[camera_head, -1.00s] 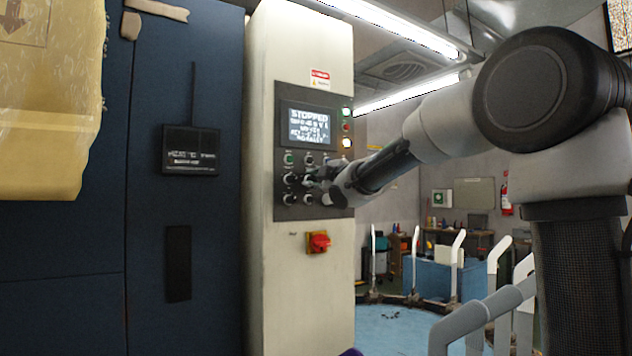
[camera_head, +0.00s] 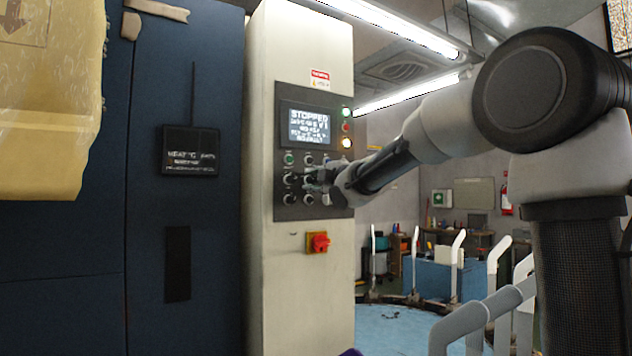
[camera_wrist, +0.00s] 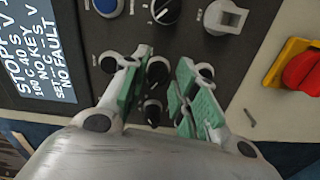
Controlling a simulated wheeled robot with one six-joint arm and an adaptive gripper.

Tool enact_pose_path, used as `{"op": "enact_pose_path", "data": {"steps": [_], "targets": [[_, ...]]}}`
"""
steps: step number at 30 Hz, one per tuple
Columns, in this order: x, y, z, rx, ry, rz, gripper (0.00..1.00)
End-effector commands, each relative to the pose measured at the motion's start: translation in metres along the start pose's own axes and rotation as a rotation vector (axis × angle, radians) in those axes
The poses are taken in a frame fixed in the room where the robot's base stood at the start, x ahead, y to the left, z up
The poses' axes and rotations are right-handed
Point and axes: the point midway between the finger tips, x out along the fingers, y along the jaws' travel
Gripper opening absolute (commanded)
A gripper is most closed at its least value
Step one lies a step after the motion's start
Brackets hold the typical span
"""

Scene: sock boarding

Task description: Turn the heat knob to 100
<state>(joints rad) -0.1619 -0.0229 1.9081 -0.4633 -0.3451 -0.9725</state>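The control panel (camera_head: 313,207) is a dark plate on a pale cabinet, with several black knobs; their labels are too small to read, so I cannot tell which is the heat knob. Its display (camera_head: 305,125) reads STOPPED; in the wrist view the display (camera_wrist: 38,50) shows sideways, with NO FAULT legible. My gripper (camera_wrist: 160,88) is at the panel, its green-padded fingers apart. A black knob (camera_wrist: 157,70) lies between them, with visible gaps on both sides. Another black knob (camera_wrist: 152,110) shows nearer the palm. In the head view, my gripper (camera_head: 322,182) covers part of the knob rows.
A pale square key switch (camera_wrist: 228,17) and other knobs are close by. A blue cabinet (camera_head: 65,240) stands left.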

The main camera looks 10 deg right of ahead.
Motion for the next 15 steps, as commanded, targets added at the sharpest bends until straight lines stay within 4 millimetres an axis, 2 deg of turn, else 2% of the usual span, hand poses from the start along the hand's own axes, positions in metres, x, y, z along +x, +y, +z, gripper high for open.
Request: {"op": "enact_pose_path", "data": {"steps": [11, 15], "targets": [[-0.002, 0.001, 0.0, 0.0, 0.001, 0.003, 0.43], [-0.017, 0.003, 0.0, -0.001, 0.0, 0.004, 0.43]]}}
